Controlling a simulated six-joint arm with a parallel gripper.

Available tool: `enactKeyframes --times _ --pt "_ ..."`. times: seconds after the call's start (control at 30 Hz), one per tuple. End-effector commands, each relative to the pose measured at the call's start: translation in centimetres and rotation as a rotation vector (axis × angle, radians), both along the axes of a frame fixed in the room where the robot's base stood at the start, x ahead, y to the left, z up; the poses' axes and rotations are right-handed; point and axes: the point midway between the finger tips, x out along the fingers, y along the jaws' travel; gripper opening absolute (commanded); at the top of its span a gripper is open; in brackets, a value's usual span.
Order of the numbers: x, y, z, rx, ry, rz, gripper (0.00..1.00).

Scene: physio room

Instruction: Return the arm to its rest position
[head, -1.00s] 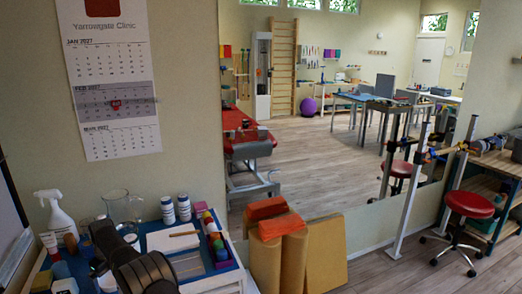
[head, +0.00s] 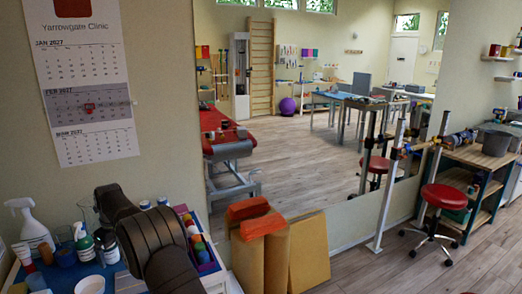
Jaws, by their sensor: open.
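The dark, rounded links of my arm (head: 145,240) rise from the bottom edge at the lower left of the head view. They stand in front of the blue-topped cart (head: 122,268) and hide part of its top. My gripper and its fingertips do not show in this view, so what lies between them cannot be seen.
Spray bottle (head: 30,228), small bottles (head: 108,246) and a caddy of coloured items (head: 196,240) crowd the cart around my arm. Tan rolls and orange blocks (head: 262,250) stand to its right. Red stool (head: 440,196) is far right. Open floor (head: 385,262) lies between.

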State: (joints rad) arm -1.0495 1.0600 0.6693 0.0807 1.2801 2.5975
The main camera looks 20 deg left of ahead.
Motion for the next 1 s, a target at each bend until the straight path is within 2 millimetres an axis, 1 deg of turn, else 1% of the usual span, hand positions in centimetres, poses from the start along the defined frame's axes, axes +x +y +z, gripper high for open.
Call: enactKeyframes --times 0.03,0.1,0.13,0.2,0.6,1.0 --pt "-0.1 0.2 1.3 0.005 -0.003 0.002 1.00" --pt "-0.1 0.2 2.7 0.005 -0.003 0.002 1.00" --pt "0.0 0.1 3.3 0.004 -0.002 0.003 1.00" --pt "0.8 -0.7 4.1 0.002 -0.001 0.016 1.00" --pt "6.3 -6.7 4.1 0.000 0.000 0.165 1.00" --pt "10.8 -13.3 4.2 0.001 0.000 0.315 1.00"
